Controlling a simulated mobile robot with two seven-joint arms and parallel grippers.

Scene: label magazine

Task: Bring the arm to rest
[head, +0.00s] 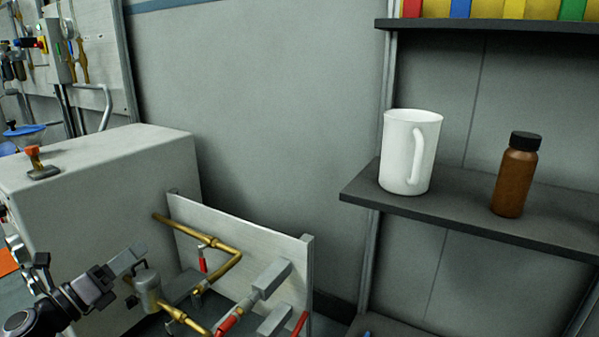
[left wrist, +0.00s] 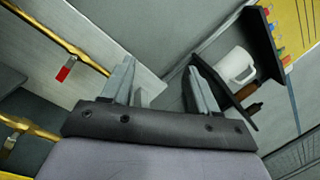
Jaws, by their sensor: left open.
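My left gripper (head: 136,272) is low at the left in the head view, in front of the grey cabinet and beside the brass pipework. In the left wrist view its two grey fingers (left wrist: 160,78) stand apart with nothing between them. It touches nothing that I can make out. My right gripper is in neither view.
A white mug (head: 408,155) and a brown bottle with black cap (head: 515,178) stand on a dark shelf (head: 460,218) at the right. Brass pipes (head: 225,270) run along a pale panel (head: 245,240). A grey cabinet (head: 120,185) stands at left. The wall between is bare.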

